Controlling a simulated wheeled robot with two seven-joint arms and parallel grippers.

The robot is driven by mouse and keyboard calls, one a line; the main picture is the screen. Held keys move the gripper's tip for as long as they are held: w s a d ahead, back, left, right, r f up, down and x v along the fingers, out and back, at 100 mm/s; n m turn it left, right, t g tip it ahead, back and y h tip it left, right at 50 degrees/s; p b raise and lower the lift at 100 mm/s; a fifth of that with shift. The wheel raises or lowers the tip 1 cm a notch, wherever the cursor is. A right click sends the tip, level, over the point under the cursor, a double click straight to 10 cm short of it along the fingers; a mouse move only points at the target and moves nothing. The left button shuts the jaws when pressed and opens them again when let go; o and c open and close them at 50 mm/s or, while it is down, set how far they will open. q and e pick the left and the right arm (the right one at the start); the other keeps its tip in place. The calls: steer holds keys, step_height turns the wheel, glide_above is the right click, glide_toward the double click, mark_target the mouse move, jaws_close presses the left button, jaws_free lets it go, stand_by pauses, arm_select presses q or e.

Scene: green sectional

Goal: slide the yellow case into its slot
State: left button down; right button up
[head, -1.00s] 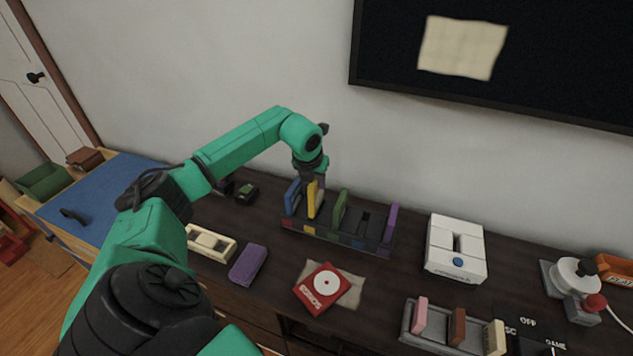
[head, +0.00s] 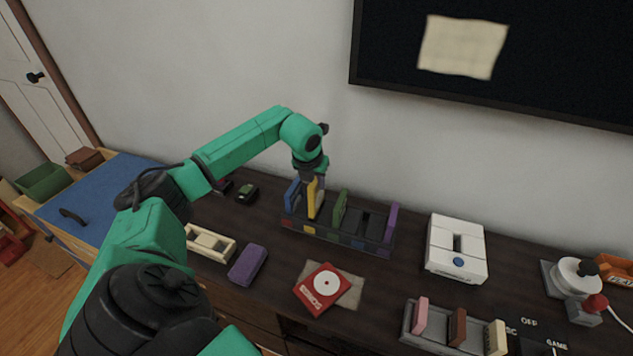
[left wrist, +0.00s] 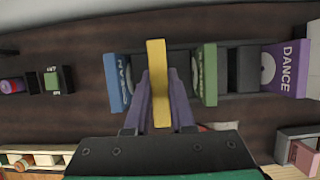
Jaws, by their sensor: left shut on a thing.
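My left gripper (head: 315,182) is shut on the yellow case (head: 312,203), which stands upright between its fingers over the rack (head: 338,240). The left wrist view shows the yellow case (left wrist: 157,75) edge-on between the gripper's two purple-grey fingers (left wrist: 160,85). The blue case (head: 292,194) is just left of it and the green case (head: 340,209) is to its right, with gaps on both sides. The purple case (head: 391,222) is at the rack's right end. I cannot tell how deep the yellow case sits; its lower end is partly hidden. My right gripper is not in view.
In front of the rack lie a purple block (head: 248,265), a cream tray (head: 210,243) and a red case with a white disc (head: 322,288). A white console (head: 456,249) stands to the right, with a grey rack (head: 440,335) in front of it. The wall is close behind.

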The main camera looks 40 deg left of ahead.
mark_target(316, 196)
arm_select(q)
steer(key=shift+f+b, duration=2.15)
steer(key=shift+f, duration=0.65)
steer(key=c, duration=0.7)
jaws_free()
steer(key=b+v, duration=0.1)
steer(key=v, duration=1.3)
steer(key=shift+s+d+r, duration=0.1)
steer(key=shift+s+r, duration=0.05)
steer(key=shift+r, duration=0.15)
steer(key=shift+f, duration=0.1)
